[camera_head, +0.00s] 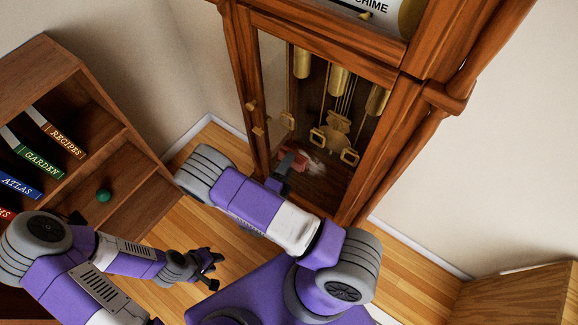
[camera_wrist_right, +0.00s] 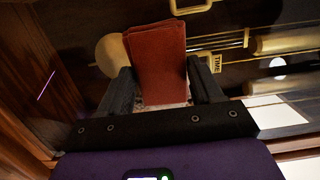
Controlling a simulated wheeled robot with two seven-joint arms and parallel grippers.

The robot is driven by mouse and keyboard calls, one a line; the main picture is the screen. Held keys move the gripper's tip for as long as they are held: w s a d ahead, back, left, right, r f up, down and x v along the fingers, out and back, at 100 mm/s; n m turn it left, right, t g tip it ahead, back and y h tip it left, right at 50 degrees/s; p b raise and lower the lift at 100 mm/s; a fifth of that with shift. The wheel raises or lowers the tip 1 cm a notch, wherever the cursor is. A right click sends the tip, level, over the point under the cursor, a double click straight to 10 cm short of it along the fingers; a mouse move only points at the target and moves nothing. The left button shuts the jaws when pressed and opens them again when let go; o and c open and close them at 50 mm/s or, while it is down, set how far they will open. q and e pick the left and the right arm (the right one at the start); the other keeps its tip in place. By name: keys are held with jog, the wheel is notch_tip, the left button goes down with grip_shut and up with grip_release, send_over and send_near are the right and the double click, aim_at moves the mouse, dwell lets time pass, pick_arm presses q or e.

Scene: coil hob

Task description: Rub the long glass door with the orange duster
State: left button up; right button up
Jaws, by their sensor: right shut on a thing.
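The long glass door (camera_head: 330,120) is the wood-framed front of a tall clock in the head view. My right gripper (camera_head: 284,174) is at the lower part of the door. It is shut on the red-orange duster (camera_head: 293,158), which is at the glass; whether it touches cannot be told. In the right wrist view the duster (camera_wrist_right: 157,62) stands up between the two dark fingers. A pale hazy patch (camera_head: 316,167) shows on the glass beside the duster. My left gripper (camera_head: 216,271) is open and empty, low over the floor.
Brass weights (camera_head: 338,80) and a pendulum hang behind the glass. A wooden bookcase (camera_head: 75,95) with several books and a green ball (camera_head: 103,195) stands at left. A wooden piece (camera_head: 520,295) is at lower right. Floor shows between bookcase and clock.

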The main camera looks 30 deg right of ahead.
aim_at(301, 167)
jog(key=shift+s+d+r+p, duration=0.2)
jog(key=shift+s+d+r, duration=0.05)
jog(key=shift+s, duration=0.4)
jog(key=shift+s+d+r+p, duration=0.2)
jog(key=shift+s+d+p, duration=0.1)
jog(key=shift+s, duration=0.3)
jog(key=shift+s+d+r+p, duration=0.15)
jog(key=shift+s+d+r, duration=0.1)
jog(key=shift+s, duration=0.4)
